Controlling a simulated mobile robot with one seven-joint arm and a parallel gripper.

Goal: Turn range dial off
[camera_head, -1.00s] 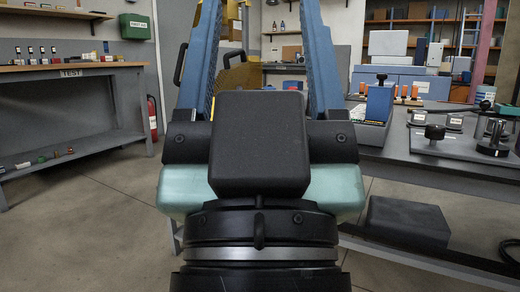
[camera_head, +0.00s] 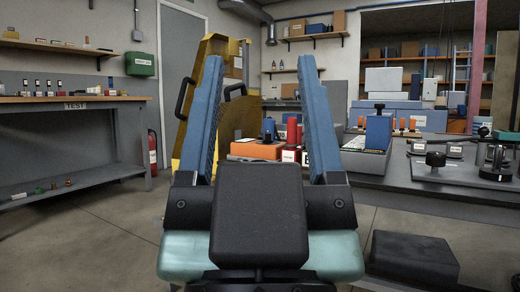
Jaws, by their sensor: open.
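My gripper (camera_head: 260,62) fills the middle of the head view, with its two long blue fingers pointing up and away, wide apart, and nothing between them. I cannot make out for sure which part is the range dial. Between the fingers, farther off, are an orange box (camera_head: 256,150) with a pale label and a blue part with a dark top (camera_head: 269,128). Right of the right finger, a blue unit (camera_head: 378,133) with a black knob on top (camera_head: 379,107) stands on the grey bench (camera_head: 450,190). My gripper is apart from all of these.
A plate with a black knob (camera_head: 435,160) and a dark metal knob (camera_head: 496,165) lies on the right bench. A dark box (camera_head: 413,258) is low under it. A yellow cabinet (camera_head: 222,92) stands behind.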

